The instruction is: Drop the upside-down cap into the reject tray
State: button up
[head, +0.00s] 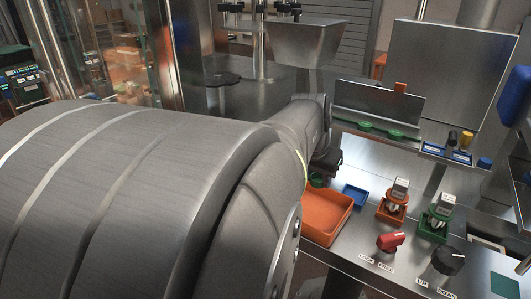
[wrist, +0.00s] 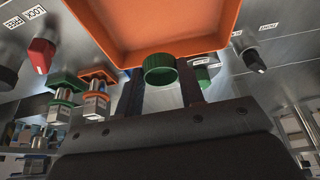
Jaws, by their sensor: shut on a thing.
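A green cap (wrist: 160,70) is held between the two dark fingers of my gripper (wrist: 161,84), which is shut on it. The cap also shows in the head view (head: 318,181), at the back left corner of the orange tray (head: 345,221). In the wrist view the cap overlaps the near edge of the orange tray (wrist: 205,48). The part of the tray that shows looks empty. I cannot tell how high the cap is above the tray's rim. My arm hides the tray's left side and most of my gripper in the head view.
A small blue tray (head: 355,196) lies just behind the orange tray. An orange-based fixture (head: 397,192), a green-based fixture (head: 438,216), a red knob (head: 389,242) and a black knob (head: 448,261) stand to the right. Green caps (head: 366,126) sit on a rail behind.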

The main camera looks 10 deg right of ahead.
send_over(311, 213)
jog(key=shift+f, duration=2.65)
jog(key=o, duration=1)
jog(key=shift+r, duration=0.1)
jog(key=v, duration=1.7)
jog(key=shift+s+r, duration=0.1)
jog(key=shift+r, duration=0.05)
